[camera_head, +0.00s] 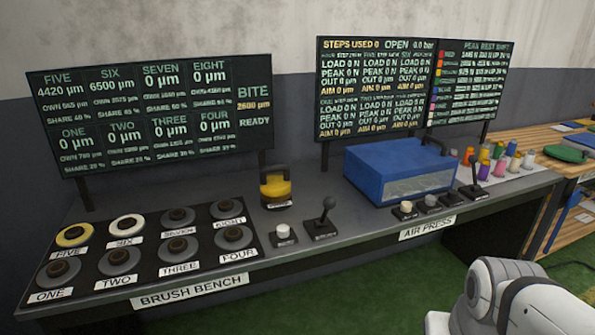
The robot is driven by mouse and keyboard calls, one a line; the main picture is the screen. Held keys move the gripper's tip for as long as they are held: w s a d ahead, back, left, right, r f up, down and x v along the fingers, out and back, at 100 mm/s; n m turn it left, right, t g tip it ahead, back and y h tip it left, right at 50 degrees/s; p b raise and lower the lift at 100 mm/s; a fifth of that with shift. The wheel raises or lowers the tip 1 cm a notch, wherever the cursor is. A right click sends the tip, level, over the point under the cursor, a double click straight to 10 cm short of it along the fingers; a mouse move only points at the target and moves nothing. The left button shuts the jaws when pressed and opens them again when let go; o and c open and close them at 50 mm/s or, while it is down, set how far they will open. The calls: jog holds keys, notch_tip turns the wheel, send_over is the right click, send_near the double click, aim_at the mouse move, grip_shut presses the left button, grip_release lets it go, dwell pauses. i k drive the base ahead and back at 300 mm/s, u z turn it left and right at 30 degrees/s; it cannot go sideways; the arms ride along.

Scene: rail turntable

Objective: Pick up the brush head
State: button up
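A yellow block with a dark arched handle (276,187) stands upright on the grey bench, right of the round stations; it looks like the brush head, though its small label is unreadable. A dark panel (150,213) on the left holds round stations labelled ONE to EIGHT. A yellow disc (74,235) sits at FIVE and a white disc (127,226) at SIX. The other stations show dark knobs. My white arm shows at the lower right, well apart from the yellow block. My gripper is not in view.
A black lever (323,216) and a pale button (282,232) stand near the yellow block. A blue press box (398,170) is to its right. Two display boards (150,115) and (410,85) rise behind. Green floor (390,270) is open in front.

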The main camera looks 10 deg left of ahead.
aim_at(274, 188)
jog(key=u, duration=0.55)
jog(key=i, duration=1.7)
jog(key=u, duration=0.5)
jog(key=k, duration=0.65)
jog(key=u, duration=0.2)
jog(key=i, duration=0.75)
jog(key=z, duration=0.15)
